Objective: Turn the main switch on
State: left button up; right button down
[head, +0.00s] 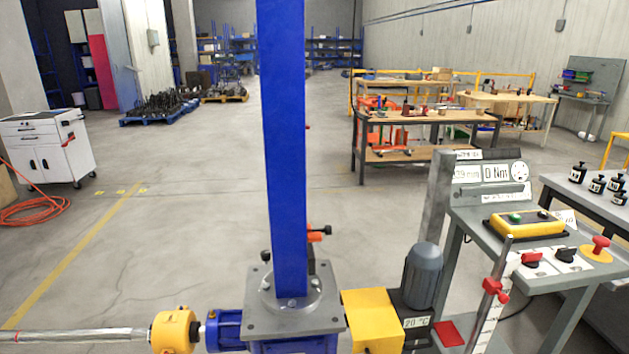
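A grey control desk (465,213) stands at the right. On its top, a red rotary knob (531,259) sits on a white plate, and a black rotary knob (566,254) sits beside it on another. I cannot read their labels or settings, so which is the main switch is not certain. A red mushroom button (600,245) on a yellow base is to their right. Behind them lies a yellow box (527,226) with a green button (515,217) and a dark button (543,214). Neither of my grippers is in view.
A blue column (285,150) rises from a screw jack's grey plate (258,318) in the centre. A grey motor (422,275) and a ruler stand with a red slider (494,289) are left of the switches. Black weights (578,172) stand on the right-hand table.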

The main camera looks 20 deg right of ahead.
aim_at(529, 259)
jog(key=z, duration=1.85)
